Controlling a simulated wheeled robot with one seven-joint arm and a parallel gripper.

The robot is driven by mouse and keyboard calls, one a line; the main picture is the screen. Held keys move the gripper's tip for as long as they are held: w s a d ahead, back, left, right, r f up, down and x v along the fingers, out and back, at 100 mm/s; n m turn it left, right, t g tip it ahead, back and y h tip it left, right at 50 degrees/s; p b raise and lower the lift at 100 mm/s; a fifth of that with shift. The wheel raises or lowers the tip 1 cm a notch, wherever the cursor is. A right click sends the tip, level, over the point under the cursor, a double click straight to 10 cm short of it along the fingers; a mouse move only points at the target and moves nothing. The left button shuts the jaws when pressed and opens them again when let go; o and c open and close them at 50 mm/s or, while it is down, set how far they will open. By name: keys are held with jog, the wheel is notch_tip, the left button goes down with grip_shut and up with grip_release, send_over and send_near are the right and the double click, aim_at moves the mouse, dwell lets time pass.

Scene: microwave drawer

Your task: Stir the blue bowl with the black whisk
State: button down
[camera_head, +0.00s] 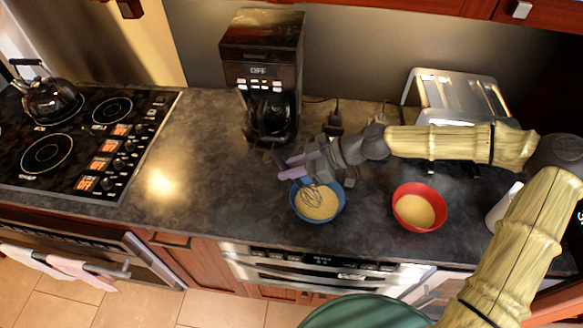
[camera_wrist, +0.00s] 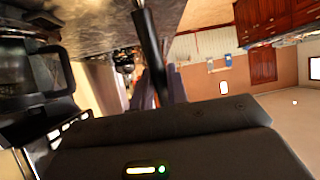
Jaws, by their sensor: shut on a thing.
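The blue bowl (camera_head: 336,212) stands on the dark counter and holds a pale yellow mixture. The whisk (camera_head: 312,196) has its wire loops down inside the bowl, at or in the mixture; how deep they reach I cannot tell. My gripper (camera_head: 291,168) is just above the bowl's far-left rim, with its purple fingers pointing left. It is shut on the whisk's handle, which is mostly hidden in the head view. In the wrist view the black handle (camera_wrist: 149,45) runs up between the fingers of my gripper (camera_wrist: 159,72).
A red bowl (camera_head: 429,225) with a similar mixture stands to the right. A coffee maker (camera_head: 262,60) is behind my gripper, and a toaster (camera_head: 455,97) is at the back right. The stove (camera_head: 75,150) with a kettle (camera_head: 50,100) is at left. Counter left of the blue bowl is clear.

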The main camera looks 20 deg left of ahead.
aim_at(275, 151)
jog(key=shift+r, duration=0.1)
jog(key=shift+s+a+r+p, duration=0.2)
jog(key=shift+a+r+p, duration=0.35)
jog(key=shift+r, duration=0.45)
jog(key=shift+s+a+r+p, duration=0.2)
jog(key=shift+a+r+p, duration=0.35)
jog(key=shift+r, duration=0.45)
jog(key=shift+s+a+r+p, duration=0.2)
jog(key=shift+a+r+p, duration=0.35)
jog(key=shift+r, duration=0.45)
jog(key=shift+d+r, duration=0.1)
jog(key=shift+r+p, duration=1.5)
jog(key=shift+r, duration=0.45)
